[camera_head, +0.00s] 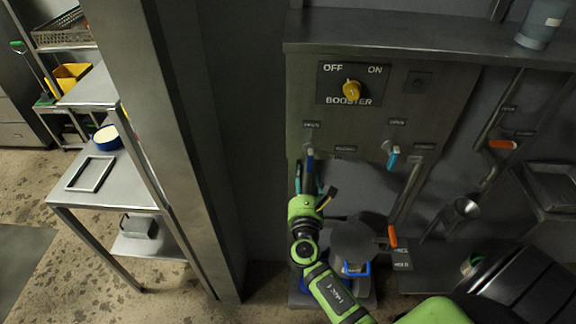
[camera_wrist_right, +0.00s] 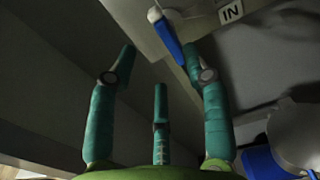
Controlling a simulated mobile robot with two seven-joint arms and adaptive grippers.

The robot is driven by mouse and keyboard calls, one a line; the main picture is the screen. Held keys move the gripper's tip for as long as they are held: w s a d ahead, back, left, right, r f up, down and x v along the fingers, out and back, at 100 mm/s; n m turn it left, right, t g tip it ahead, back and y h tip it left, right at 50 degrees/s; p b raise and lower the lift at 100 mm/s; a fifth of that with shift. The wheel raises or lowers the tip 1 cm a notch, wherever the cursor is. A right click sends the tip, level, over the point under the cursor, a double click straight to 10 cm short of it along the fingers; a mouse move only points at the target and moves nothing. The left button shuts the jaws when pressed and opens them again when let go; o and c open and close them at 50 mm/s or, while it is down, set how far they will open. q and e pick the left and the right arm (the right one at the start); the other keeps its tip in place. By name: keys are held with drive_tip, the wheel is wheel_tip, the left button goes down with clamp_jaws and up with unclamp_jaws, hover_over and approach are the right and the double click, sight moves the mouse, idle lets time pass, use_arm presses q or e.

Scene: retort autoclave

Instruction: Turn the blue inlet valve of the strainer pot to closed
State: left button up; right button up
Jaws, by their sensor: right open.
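The blue valve lever (camera_head: 310,160) hangs down from the lower left of the grey panel. In the right wrist view the blue lever (camera_wrist_right: 170,38) slants from a pale pivot down toward my right fingertip, beside a white "IN" label (camera_wrist_right: 231,12). The strainer pot (camera_head: 352,242) appears to be the grey vessel below, with a blue handle at its front. My right gripper (camera_head: 310,182) points up just under the lever. In the wrist view its teal fingers (camera_wrist_right: 160,65) are spread and empty. The lever's end is close to the right finger; I cannot tell if they touch. My left gripper is out of view.
A yellow booster knob (camera_head: 352,90) and a light-blue lever (camera_head: 392,157) are on the panel. Orange-handled levers (camera_head: 392,236) stand to the right. A steel post (camera_head: 170,140) rises left, with a steel table (camera_head: 85,185) beyond it.

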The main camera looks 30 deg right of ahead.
sight(308, 163)
drive_tip(key=x, duration=0.3)
drive_tip(key=p+x, duration=0.1)
drive_tip(key=x, duration=0.2)
drive_tip(key=shift+s+d, duration=0.1)
drive_tip(key=shift+d, duration=0.4)
drive_tip(key=shift+w+d, duration=0.1)
drive_tip(key=shift+w, duration=0.2)
drive_tip(key=shift+w+d, duration=0.1)
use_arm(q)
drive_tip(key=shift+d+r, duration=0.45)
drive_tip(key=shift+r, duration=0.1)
use_arm(e)
clamp_jaws()
